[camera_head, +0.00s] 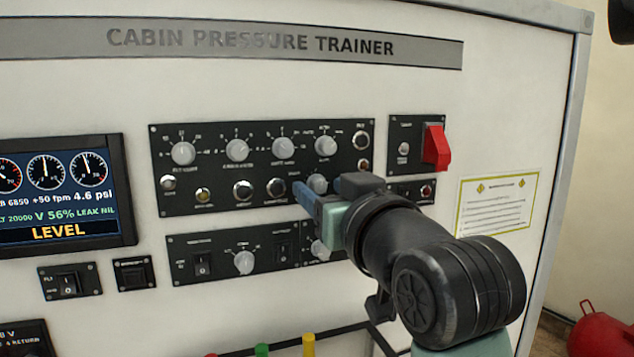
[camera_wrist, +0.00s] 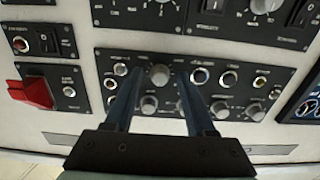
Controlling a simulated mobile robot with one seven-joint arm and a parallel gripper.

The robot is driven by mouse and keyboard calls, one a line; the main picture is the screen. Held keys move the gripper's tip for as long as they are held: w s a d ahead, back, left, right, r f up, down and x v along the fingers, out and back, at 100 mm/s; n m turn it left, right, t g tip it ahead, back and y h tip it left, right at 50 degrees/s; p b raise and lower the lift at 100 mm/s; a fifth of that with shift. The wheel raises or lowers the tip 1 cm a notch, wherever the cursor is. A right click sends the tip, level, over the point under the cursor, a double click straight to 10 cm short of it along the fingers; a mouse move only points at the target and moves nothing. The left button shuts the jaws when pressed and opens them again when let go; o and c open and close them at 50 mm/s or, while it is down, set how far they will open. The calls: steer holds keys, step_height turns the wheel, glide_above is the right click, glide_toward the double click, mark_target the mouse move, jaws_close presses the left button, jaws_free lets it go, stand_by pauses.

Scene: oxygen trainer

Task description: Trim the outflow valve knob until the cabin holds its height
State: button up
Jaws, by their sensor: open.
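A panel knob (camera_head: 317,183) lies between the fingers of my gripper (camera_head: 322,190) in the head view. In the wrist view a grey knob (camera_wrist: 160,75) shows between the two dark fingers of my gripper (camera_wrist: 159,78), with gaps at both sides. My gripper is open and holds nothing. Its label is too blurred to read, so I cannot tell for sure that this is the outflow valve knob. The display (camera_head: 60,190) at left reads 6850, +50 fpm, 4.6 psi, V 56%, LEAK NIL and LEVEL.
A red switch guard (camera_head: 435,147) sticks out at the upper right of the panel, and at left in the wrist view (camera_wrist: 33,92). Several knobs line the upper panel (camera_head: 262,195). A lower panel (camera_head: 220,263) holds switches and a knob. Coloured caps stand at the bottom edge.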

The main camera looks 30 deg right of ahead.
jaws_close()
steer(key=shift+m, duration=0.3)
stand_by(0.3)
jaws_free()
steer(key=shift+s, duration=0.1)
steer(key=b+v, duration=0.4)
steer(key=v, duration=0.8)
steer(key=shift+s+b, duration=0.3)
steer(key=shift+s, duration=0.05)
steer(key=shift+a, duration=0.1)
